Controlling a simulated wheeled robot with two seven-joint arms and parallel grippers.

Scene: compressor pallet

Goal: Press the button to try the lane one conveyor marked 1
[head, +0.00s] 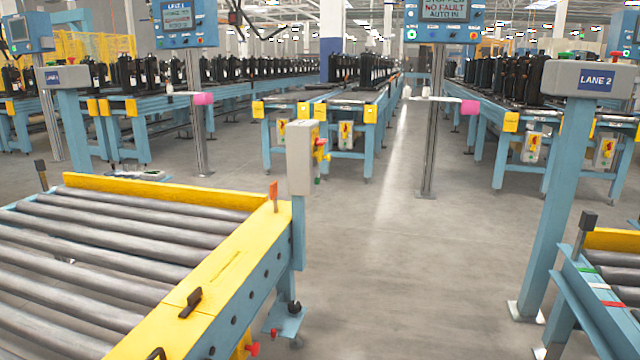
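A roller conveyor (110,245) with grey rollers and yellow side rails fills the lower left. A grey control box (300,158) stands on a blue post at its right far corner. The box is seen from the side; small yellow, red and green parts (320,152) stick out on its right, and I cannot tell which is the button. A sign (67,77) on a blue post stands behind the conveyor at left; its lettering is too small to read surely. No mark 1 is readable on the conveyor. Neither of my grippers is in view.
A post with a LANE 2 sign (596,80) stands at right, beside another conveyor (610,240). Open grey floor (400,260) lies between the two conveyors. Blue benches (320,115) with black compressors stand behind. Screens (440,20) hang on poles.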

